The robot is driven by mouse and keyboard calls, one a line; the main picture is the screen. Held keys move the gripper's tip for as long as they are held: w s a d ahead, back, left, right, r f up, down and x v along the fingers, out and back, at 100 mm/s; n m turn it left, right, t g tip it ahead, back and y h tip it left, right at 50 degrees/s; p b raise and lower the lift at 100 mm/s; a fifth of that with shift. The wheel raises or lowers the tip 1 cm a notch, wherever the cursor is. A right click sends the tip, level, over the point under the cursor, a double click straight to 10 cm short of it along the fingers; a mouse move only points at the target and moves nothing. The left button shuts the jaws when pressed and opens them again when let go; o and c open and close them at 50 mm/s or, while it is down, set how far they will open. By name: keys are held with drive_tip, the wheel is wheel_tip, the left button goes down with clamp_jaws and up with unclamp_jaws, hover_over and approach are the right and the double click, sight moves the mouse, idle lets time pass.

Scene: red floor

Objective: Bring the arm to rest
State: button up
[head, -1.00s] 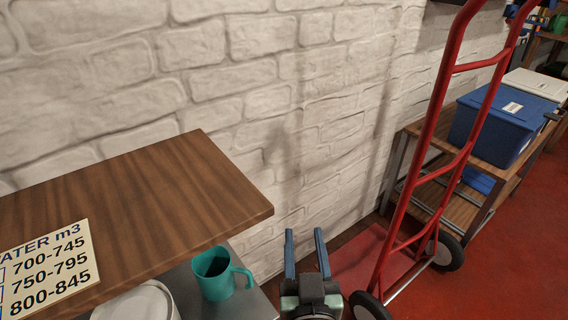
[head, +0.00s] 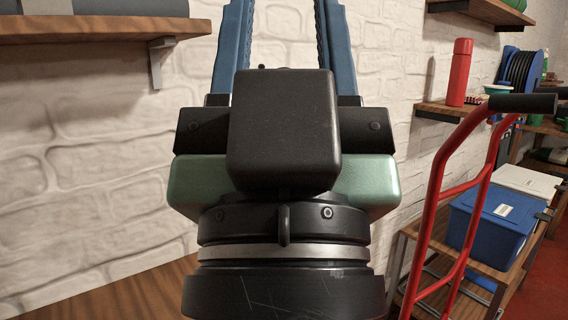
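My gripper (head: 281,45) fills the middle of the head view, close to the camera and pointing up. Its two blue fingers stand well apart, with only the brick wall visible between them. Nothing is held in the part that shows; the fingertips are cut off by the top edge of the picture. The black and green gripper body hides part of the wall and the wooden surface below it.
A wooden shelf (head: 90,28) on a metal bracket is at upper left. A wooden surface (head: 150,292) lies at lower left. At right are a red hand truck (head: 437,190), a blue bin (head: 487,228) on a rack and a red bottle (head: 459,72) on a shelf.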

wheel_tip(320, 180, up, 32)
drive_tip(key=p, duration=2.9)
drive_tip(key=shift+f+p, duration=0.15)
drive_tip(key=shift+p, duration=0.15)
